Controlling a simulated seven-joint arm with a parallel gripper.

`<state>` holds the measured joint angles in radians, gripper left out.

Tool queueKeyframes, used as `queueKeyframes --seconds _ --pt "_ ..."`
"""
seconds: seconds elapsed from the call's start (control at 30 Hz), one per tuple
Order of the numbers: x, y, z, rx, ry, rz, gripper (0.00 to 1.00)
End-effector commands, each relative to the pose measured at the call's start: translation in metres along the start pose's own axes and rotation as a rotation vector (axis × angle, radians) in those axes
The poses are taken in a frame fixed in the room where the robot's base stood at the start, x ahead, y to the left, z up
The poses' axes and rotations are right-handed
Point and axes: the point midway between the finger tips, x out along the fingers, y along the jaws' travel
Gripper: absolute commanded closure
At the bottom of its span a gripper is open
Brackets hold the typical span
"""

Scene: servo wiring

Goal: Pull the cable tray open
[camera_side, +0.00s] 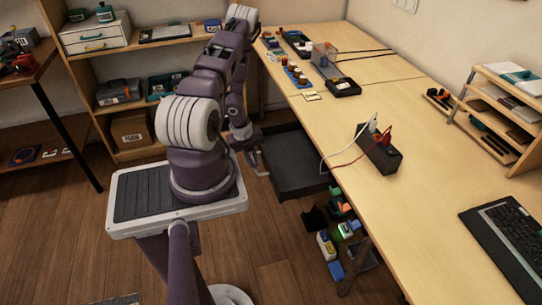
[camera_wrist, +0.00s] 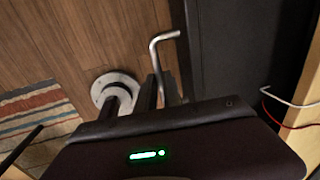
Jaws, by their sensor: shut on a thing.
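The cable tray (camera_side: 296,176) is a dark, shallow drawer below the desk's left edge. In the side view it stands out from under the desktop, with its inside showing. Its dark body also fills the upper right of the wrist view (camera_wrist: 262,45). A grey metal bar handle (camera_wrist: 163,37) is on its front. My gripper (camera_side: 254,158) is at the tray's front, shut on the handle. In the wrist view my dark fingers (camera_wrist: 160,92) meet the handle's lower part, and the exact contact is partly hidden.
A black power box (camera_side: 379,152) with white and red cables stands on the desk (camera_side: 420,125); the cables hang over the edge near the tray. Below, several small coloured items (camera_side: 340,235) sit beside the desk leg. Wooden floor (camera_side: 255,245) is clear in front of the tray.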

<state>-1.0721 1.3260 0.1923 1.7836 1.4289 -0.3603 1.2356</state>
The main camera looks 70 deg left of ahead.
Motion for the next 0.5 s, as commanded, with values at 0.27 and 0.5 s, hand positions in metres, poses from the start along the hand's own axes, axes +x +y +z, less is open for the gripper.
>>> queueKeyframes --seconds 0.27,0.5 --pt "-0.006 0.03 0.001 0.003 0.0 0.002 1.0" --pt "-0.006 0.034 0.001 0.004 -0.001 0.002 1.0"
